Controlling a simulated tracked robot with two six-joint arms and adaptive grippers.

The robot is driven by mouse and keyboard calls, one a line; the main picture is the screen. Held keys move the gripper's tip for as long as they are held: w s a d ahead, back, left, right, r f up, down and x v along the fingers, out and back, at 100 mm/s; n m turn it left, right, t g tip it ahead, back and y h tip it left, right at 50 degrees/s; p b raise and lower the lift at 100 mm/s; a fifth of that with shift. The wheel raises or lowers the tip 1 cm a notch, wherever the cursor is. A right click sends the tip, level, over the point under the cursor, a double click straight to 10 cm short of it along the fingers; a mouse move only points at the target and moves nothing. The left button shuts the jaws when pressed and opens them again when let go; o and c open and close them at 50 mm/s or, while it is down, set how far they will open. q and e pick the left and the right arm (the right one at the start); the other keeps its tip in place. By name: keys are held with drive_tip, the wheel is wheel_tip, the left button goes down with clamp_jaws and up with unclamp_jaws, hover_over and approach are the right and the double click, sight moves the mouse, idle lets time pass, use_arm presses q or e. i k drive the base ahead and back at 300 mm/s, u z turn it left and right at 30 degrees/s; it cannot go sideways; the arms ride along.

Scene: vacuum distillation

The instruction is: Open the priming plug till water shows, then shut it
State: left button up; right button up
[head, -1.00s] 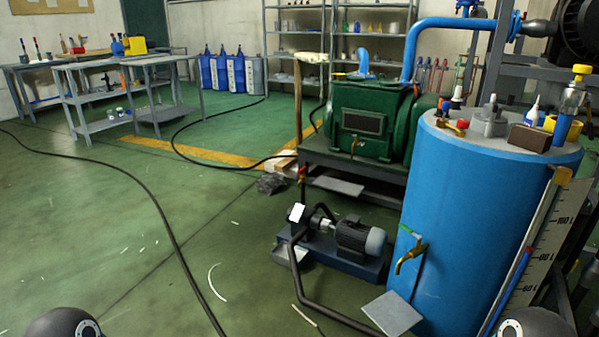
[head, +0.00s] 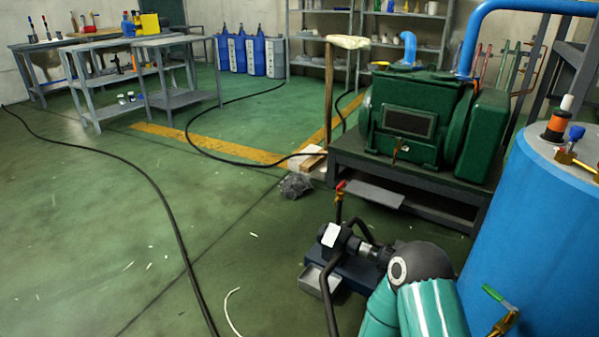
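The small pump (head: 338,236) stands low on the floor in the middle of the head view, on a dark blue base (head: 350,275), with a white tag on its front. A red-handled valve (head: 341,188) sits on the upright pipe above it. A priming plug cannot be made out at this size. My own teal arm with a dark joint covers the pump's motor end. Neither of my grippers shows in the view. A small grey tray (head: 318,279) lies at the pump's front.
The blue tank (head: 530,230) with a green-handled brass tap (head: 504,318) stands close at the right. The green machine (head: 405,115) sits on a dark stand behind the pump. Black hoses (head: 165,215) cross the floor; the left floor is mostly open.

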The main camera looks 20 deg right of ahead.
sight(339, 188)
drive_tip(key=z, duration=0.15)
drive_tip(key=i, duration=1.15)
drive_tip(key=z, duration=0.55)
